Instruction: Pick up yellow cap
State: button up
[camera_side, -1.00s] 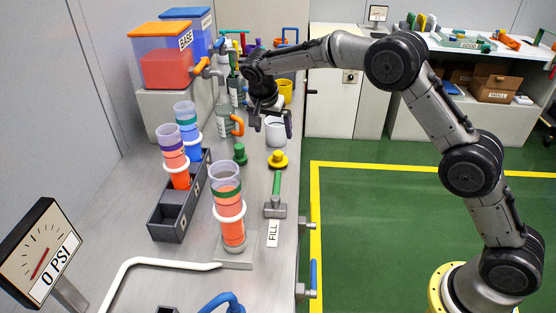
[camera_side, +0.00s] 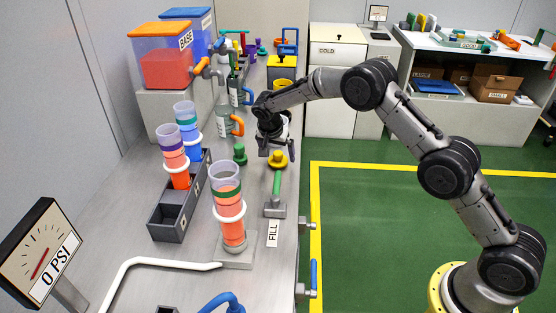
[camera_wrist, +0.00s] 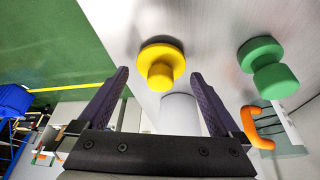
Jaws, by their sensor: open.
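The yellow cap (camera_side: 278,159) sits on the grey bench near its right edge, with a wide round base and a narrower knob on top. In the wrist view the yellow cap (camera_wrist: 161,66) appears beyond and between my fingertips, apart from them. My gripper (camera_side: 278,153) is open and empty, just above and behind the cap in the side view. Both dark fingers of my gripper (camera_wrist: 160,73) are spread wide in the wrist view.
A green cap (camera_side: 240,154) stands left of the yellow one. A hammer with a green handle (camera_side: 277,185) lies in front of it. A bottle with an orange handle (camera_side: 224,121) stands behind left. A filled cylinder (camera_side: 230,212) stands at front left.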

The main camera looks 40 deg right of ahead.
jog(key=shift+w+d+f, duration=0.15)
jog(key=shift+d+f, duration=0.05)
jog(key=shift+f, duration=0.3)
jog(key=c, duration=1.2)
jog(key=shift+r, duration=0.15)
jog(key=shift+c, duration=0.2)
